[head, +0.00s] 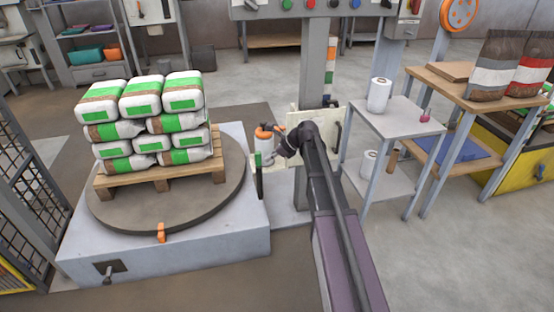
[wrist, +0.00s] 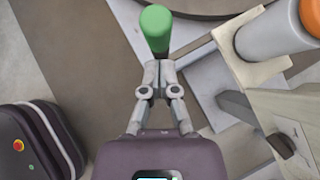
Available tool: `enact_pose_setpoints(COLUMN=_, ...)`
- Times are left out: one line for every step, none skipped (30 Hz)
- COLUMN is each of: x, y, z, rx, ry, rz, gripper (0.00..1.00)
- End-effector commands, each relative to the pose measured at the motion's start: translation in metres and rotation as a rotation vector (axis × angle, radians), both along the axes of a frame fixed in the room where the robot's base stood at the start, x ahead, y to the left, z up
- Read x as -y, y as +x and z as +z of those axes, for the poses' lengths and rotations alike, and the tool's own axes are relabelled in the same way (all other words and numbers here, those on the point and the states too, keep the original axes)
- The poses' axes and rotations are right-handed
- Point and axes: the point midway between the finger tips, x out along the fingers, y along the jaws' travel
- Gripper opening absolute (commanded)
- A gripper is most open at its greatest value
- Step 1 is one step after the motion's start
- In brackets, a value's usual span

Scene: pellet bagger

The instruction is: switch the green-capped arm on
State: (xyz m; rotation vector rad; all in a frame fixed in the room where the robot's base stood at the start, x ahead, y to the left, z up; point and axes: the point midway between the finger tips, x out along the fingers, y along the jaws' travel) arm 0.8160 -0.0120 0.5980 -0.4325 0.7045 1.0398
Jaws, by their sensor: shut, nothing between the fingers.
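The green-capped arm shows in the wrist view as a rounded green cap (wrist: 156,28) on a short dark stem, at the top centre. My gripper (wrist: 156,64) is shut and empty, its fingertips just below the cap in the picture. I cannot tell whether they touch the stem. In the head view a dark upright piece with green on it (head: 259,178) stands at the right edge of the turntable base; it may be the same arm. My gripper is hard to make out there, at the end of my dark arm near the orange-and-white cylinder.
The orange-and-white cylinder (wrist: 268,38) stands close to the right of the cap, on a pale bracket. A pallet (head: 160,178) stacked with white-and-green bags stands on the round turntable (head: 150,218). A grey shelf stand (head: 385,120) with rolls is on the right.

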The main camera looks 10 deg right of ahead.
Motion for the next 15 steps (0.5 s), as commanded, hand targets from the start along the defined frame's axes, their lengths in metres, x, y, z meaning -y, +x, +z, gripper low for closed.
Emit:
enact_pose_setpoints(x=-0.0035, y=0.0019, z=0.0000, rx=0.000, ry=0.000, rz=0.001, gripper=0.00)
enact_pose_setpoints(x=-0.0047, y=0.0025, z=0.0000, rx=-0.001, ry=0.000, rz=0.001, gripper=0.00)
enact_pose_setpoints(x=-0.0060, y=0.0031, z=0.0000, rx=-0.001, ry=0.000, rz=0.001, gripper=0.00)
enact_pose_setpoints(x=-0.0068, y=0.0036, z=0.0000, rx=-0.001, ry=0.000, rz=0.001, gripper=0.00)
enact_pose_setpoints(x=-0.0073, y=0.0037, z=0.0000, rx=0.000, ry=0.000, rz=0.000, gripper=0.00)
enact_pose_setpoints(x=-0.0077, y=0.0039, z=0.0000, rx=-0.001, ry=0.000, rz=-0.001, gripper=0.00)
enact_pose_setpoints(x=-0.0079, y=0.0040, z=0.0000, rx=-0.001, ry=0.000, rz=-0.001, gripper=0.00)
enact_pose_setpoints(x=-0.0081, y=0.0041, z=0.0000, rx=-0.001, ry=0.000, rz=-0.001, gripper=0.00)
enact_pose_setpoints(x=-0.0080, y=0.0040, z=-0.0001, rx=-0.001, ry=0.000, rz=-0.001, gripper=0.00)
enact_pose_setpoints(x=-0.0079, y=0.0040, z=0.0000, rx=-0.001, ry=0.000, rz=-0.001, gripper=0.00)
enact_pose_setpoints(x=-0.0080, y=0.0040, z=0.0000, rx=-0.001, ry=0.000, rz=-0.001, gripper=0.00)
enact_pose_setpoints(x=-0.0080, y=0.0040, z=0.0000, rx=-0.001, ry=0.000, rz=-0.001, gripper=0.00)
enact_pose_setpoints(x=-0.0080, y=0.0040, z=0.0000, rx=-0.001, ry=0.000, rz=-0.001, gripper=0.00)
enact_pose_setpoints(x=-0.0080, y=0.0040, z=0.0000, rx=-0.001, ry=0.000, rz=-0.001, gripper=0.00)
enact_pose_setpoints(x=-0.0080, y=0.0040, z=0.0000, rx=-0.001, ry=0.000, rz=-0.001, gripper=0.00)
